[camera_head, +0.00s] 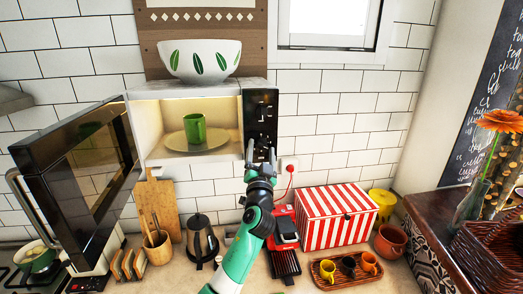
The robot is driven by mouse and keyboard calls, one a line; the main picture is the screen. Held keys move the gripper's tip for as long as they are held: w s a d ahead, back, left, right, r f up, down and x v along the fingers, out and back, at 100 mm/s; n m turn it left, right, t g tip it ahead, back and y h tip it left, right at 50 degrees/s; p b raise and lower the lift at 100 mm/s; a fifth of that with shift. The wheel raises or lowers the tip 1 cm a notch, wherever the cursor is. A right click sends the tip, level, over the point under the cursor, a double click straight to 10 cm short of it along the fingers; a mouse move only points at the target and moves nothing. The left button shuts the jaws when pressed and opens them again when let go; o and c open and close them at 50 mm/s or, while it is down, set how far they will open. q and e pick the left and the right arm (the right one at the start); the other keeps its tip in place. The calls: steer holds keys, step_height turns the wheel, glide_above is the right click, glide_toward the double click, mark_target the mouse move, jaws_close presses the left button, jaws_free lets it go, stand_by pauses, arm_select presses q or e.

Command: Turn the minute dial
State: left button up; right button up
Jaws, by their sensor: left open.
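The microwave's dark control panel (261,98) is to the right of its lit cavity. Dark round shapes on it look like dials, too small and dark for me to tell which is the minute dial. My left gripper (261,155) is at the panel's lower part, pointing up at it, with its fingers apart and nothing seen between them. It hides part of the panel, and I cannot tell whether it touches it. The microwave door (82,165) stands wide open to the left. My right gripper is not in view.
A green cup (195,131) stands on the plate (176,141) inside the microwave. A leaf-patterned bowl (200,62) sits on top. Below are a kettle (201,240), a red-striped box (336,218) and a tray of cups (327,280).

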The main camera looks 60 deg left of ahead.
arm_select(q)
steer(key=shift+c, duration=0.2)
jaws_close()
steer(key=shift+r+p, duration=0.15)
steer(key=shift+p, duration=0.15)
steer(key=m+p, duration=0.1)
steer(key=m+h+p, duration=0.1)
steer(key=m+p, duration=0.1)
steer(key=m+t+p, duration=0.1)
steer(key=p, duration=0.1)
steer(key=shift+s+a+r+h, duration=0.1)
steer(key=shift+r+h, duration=0.2)
steer(key=shift+f+m+t+p, duration=0.2)
steer(key=shift+m+t+p, duration=0.1)
steer(key=shift+m+p, duration=0.1)
steer(key=shift+f, duration=0.15)
steer(key=shift+o, duration=0.2)
jaws_free()
